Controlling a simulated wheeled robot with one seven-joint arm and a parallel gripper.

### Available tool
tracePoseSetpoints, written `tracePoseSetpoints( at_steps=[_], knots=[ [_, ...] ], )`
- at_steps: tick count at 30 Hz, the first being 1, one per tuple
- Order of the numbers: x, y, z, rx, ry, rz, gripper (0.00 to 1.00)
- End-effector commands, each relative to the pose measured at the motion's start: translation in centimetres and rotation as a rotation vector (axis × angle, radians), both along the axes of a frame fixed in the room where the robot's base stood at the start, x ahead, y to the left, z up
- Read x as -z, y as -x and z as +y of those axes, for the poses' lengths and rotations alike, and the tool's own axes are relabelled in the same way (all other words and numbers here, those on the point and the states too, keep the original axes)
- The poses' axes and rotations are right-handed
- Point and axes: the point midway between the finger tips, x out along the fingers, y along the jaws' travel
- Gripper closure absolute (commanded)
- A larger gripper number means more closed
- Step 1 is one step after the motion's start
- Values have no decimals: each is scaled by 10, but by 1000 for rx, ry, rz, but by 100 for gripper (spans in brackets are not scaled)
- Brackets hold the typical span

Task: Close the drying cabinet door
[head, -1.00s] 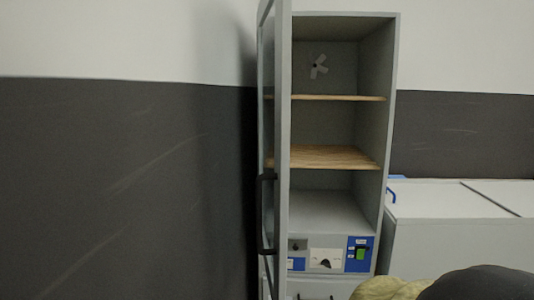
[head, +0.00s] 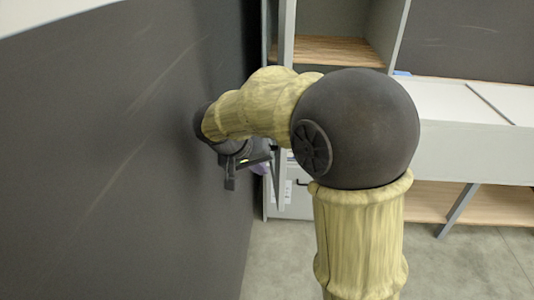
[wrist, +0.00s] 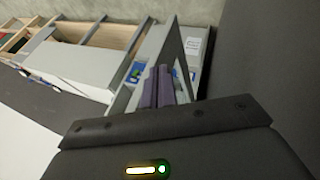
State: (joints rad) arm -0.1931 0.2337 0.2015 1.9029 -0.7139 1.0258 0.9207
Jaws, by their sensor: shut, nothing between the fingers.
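The drying cabinet (head: 395,35) is grey and tall, with wooden shelves, and its upper part is cut off in the head view. Its door stands open; the grey door frame (head: 286,30) shows edge-on at the cabinet's left, and my arm hides its lower part and handle. My gripper (head: 262,166) is between the dark wall and the cabinet, low by the door. In the wrist view its purple fingers (wrist: 159,87) are together and empty, pointing at the cabinet and the narrow door frame (wrist: 176,45). I cannot tell whether they touch the door.
A dark wall (head: 110,130) runs close along the left of my arm. A white-topped bench (head: 470,140) with a wooden lower shelf stands right of the cabinet. Grey floor (head: 270,260) is open in front. The wrist view also shows the bench (wrist: 85,65).

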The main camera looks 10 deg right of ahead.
Motion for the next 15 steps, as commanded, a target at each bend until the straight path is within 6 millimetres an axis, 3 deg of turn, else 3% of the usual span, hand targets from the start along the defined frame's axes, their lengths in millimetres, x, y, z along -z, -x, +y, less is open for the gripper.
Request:
tracePoseSetpoints(
  at_steps=[1,4,15],
  knots=[
    [-19,-9,5,19,23,-34,100],
    [-32,-18,7,51,50,-76,100],
    [-30,-19,10,53,53,-81,100]
  ],
)
